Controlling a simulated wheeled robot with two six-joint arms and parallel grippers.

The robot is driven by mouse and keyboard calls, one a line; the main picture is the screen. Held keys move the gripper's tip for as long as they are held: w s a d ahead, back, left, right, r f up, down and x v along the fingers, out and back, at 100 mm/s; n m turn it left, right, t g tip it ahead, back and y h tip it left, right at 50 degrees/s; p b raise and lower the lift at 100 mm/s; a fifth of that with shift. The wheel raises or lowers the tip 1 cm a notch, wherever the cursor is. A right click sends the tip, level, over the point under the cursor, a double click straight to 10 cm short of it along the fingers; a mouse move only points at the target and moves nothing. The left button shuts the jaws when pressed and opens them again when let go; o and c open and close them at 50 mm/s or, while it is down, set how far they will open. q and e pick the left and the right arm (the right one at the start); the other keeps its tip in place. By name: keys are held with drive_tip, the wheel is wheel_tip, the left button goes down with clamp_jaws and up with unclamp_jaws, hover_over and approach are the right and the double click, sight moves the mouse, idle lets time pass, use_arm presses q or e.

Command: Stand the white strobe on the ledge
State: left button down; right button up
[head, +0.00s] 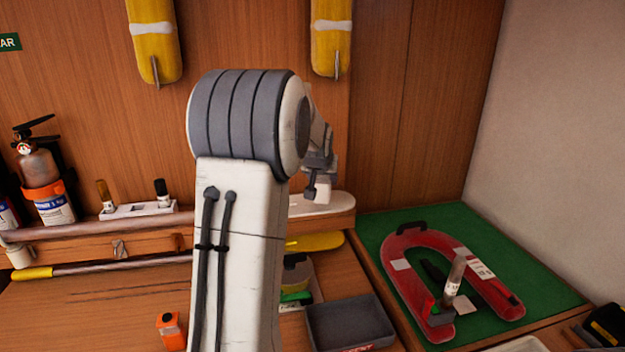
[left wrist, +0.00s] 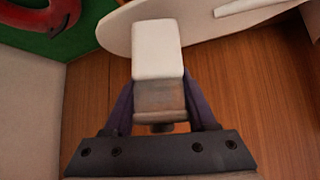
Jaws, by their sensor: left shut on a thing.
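My left gripper (head: 314,188) is shut on the white strobe (head: 324,188), just above the right end of the wooden ledge (head: 335,223). In the left wrist view, the strobe (left wrist: 157,50) shows as a white block with a grey-brown end between the fingers. It overlaps a pale rounded board (left wrist: 115,32), which lies on the ledge in the head view (head: 335,203). I cannot tell whether the strobe touches the board. My own arm hides the middle of the ledge. My right gripper is out of view.
A white holder (head: 140,210) with two small upright items stands on the ledge's left part, near a fire extinguisher (head: 40,170). Below are a grey tray (head: 350,325) and an orange box (head: 171,331). A red horseshoe float (head: 410,270) lies on the green mat (head: 480,222).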

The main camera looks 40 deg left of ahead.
use_arm(q)
drive_tip(key=w+a+p, duration=0.4)
drive_tip(key=w+a, duration=0.4)
drive_tip(key=a, duration=0.1)
wheel_tip(320, 180, down, 6)
drive_tip(key=shift+a+p, duration=0.1)
drive_tip(key=shift+p, duration=0.65)
drive_tip(key=shift+a+f+p, duration=0.1)
drive_tip(key=shift+f+p, duration=0.15)
drive_tip(key=shift+p, duration=0.05)
drive_tip(key=shift+w+a+f, duration=0.1)
drive_tip(key=shift+w+f, duration=0.05)
drive_tip(key=shift+f, duration=0.1)
